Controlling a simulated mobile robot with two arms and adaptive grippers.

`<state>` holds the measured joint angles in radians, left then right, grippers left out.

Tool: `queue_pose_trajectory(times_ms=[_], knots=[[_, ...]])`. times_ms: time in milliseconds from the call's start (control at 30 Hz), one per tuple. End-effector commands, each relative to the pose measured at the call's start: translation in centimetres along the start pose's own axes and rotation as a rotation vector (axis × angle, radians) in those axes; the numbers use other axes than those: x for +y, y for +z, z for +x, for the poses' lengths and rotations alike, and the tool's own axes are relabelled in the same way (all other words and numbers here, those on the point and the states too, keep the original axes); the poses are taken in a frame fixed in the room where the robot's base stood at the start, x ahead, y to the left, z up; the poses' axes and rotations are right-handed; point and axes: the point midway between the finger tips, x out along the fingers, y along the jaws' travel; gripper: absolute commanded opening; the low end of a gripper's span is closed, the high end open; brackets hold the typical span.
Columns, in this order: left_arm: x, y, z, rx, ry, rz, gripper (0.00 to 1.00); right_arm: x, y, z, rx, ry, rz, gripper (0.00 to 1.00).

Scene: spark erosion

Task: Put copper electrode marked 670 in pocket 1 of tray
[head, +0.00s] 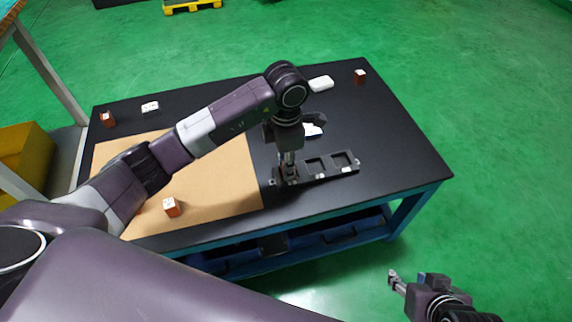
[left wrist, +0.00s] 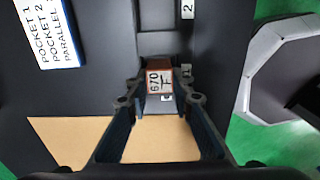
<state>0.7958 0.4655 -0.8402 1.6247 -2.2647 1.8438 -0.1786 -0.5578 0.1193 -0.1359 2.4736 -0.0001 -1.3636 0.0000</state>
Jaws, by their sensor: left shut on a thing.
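The copper electrode marked 670 (left wrist: 158,80) is between the fingertips of my left gripper (left wrist: 160,97), its white label facing the left wrist camera. My left gripper (head: 289,172), shut on it, points down at the left end of the black tray (head: 330,173). In the left wrist view the electrode lines up with the pocket beside the label 1 (left wrist: 187,71); I cannot tell how deep it sits. The pocket by label 2 (left wrist: 187,9) looks empty. My right gripper (head: 394,279) is away from the table, lower right; its opening is unclear.
Other copper blocks stand on the black table: one on the brown mat (head: 235,180), others near the back corners. A white card (left wrist: 48,30) with pocket text lies behind the tray. White items lie toward the back.

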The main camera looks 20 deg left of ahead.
Motion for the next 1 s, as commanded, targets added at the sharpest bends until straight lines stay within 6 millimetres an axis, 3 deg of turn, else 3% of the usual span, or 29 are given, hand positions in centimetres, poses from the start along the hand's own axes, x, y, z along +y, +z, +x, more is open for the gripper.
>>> queue_pose_trajectory(times_ms=[33, 333, 367, 500, 1000], knots=[[-0.37, -0.32, 1.08, 0.013, -0.01, 0.0, 0.0, -0.05, 0.05, 0.21, 0.003, -0.001, 0.0, 0.4], [-0.34, -0.29, 1.23, 0.011, -0.009, -0.001, 0.0, -0.17, -0.49, 0.31, 0.027, -0.003, -0.001, 0.4], [-0.37, -0.33, 1.31, 0.013, -0.01, -0.001, 0.24, -0.17, -0.48, 0.33, 0.026, -0.003, -0.001, 0.4], [-0.37, -0.31, 1.31, 0.012, -0.01, -0.001, 0.39, -0.18, -0.41, 0.34, 0.024, -0.003, -0.001, 0.4], [-0.46, -0.36, 1.14, 0.014, -0.011, 0.001, 0.39, -0.18, -0.37, 0.27, 0.02, -0.003, 0.002, 0.4]])
